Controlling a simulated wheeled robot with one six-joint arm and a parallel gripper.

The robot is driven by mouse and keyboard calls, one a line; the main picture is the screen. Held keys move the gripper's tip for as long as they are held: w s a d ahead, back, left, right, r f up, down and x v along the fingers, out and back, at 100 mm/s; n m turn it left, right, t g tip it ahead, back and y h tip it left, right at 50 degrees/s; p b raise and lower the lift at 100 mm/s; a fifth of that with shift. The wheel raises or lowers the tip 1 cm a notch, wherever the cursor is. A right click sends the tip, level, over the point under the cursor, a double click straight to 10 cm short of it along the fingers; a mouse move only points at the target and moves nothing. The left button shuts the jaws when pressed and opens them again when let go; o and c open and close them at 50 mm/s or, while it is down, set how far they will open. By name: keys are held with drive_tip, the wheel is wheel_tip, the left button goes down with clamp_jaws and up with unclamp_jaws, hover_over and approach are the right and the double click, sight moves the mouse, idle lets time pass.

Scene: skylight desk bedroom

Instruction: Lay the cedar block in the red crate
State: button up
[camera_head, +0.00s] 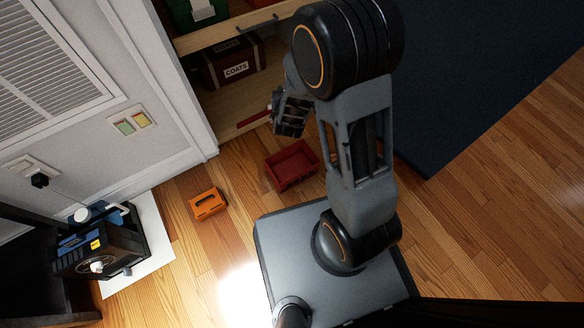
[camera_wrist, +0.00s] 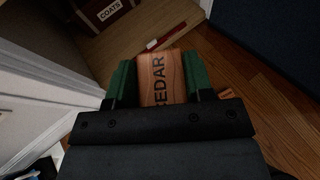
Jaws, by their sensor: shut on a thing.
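The cedar block (camera_wrist: 160,78) is wooden with "CEDAR" in dark letters. In the wrist view it sits between the two green fingers of my gripper (camera_wrist: 158,85), which is shut on it. In the head view my gripper (camera_head: 287,118) is near the front of the cabinet; I cannot make out the block there. The red crate (camera_head: 291,165) stands on the wood floor, below my gripper in the picture and in front of my base. It looks open-topped and empty. I cannot clearly identify the crate in the wrist view.
An orange box (camera_head: 208,204) with a slot stands on the floor left of the crate. The cabinet holds a dark red "COATS" box (camera_head: 232,66) and a green box (camera_head: 198,12). A red bar (camera_head: 254,119) lies at its lower edge. A dark blue rug (camera_head: 470,80) lies right.

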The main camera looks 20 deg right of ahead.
drive_tip(key=shift+d, duration=0.1)
idle(0.3)
wheel_tip(320, 180, up, 43)
drive_tip(key=p, duration=3.7)
drive_tip(key=shift+f, duration=0.2)
